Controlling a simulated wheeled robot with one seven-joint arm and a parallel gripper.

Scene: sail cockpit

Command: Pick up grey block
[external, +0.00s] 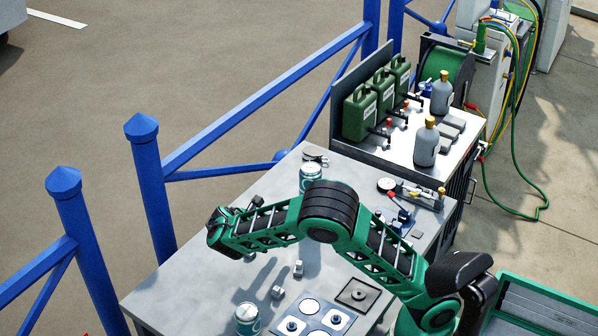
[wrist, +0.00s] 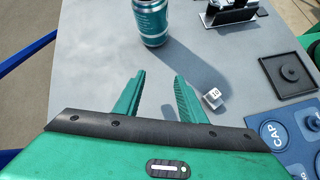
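A small light grey block (wrist: 212,98) with a dark mark on its face sits on the grey table, just right of my right finger in the wrist view. In the external view two small pale grey blocks, one nearer the middle (external: 298,268) and one lower left (external: 277,292), sit on the table; I cannot tell which is the one in the wrist view. My gripper (wrist: 160,74) is open, with nothing between its fingers. In the external view my gripper (external: 226,232) hangs over the table's left part, its fingers mostly hidden.
A teal can (wrist: 152,22) stands ahead of my fingers. A black square holder (wrist: 290,75) and a blue panel marked CAP (wrist: 272,130) lie to the right. Another can (external: 247,318) stands at the near edge. Green canisters (external: 360,110) stand on the far cabinet.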

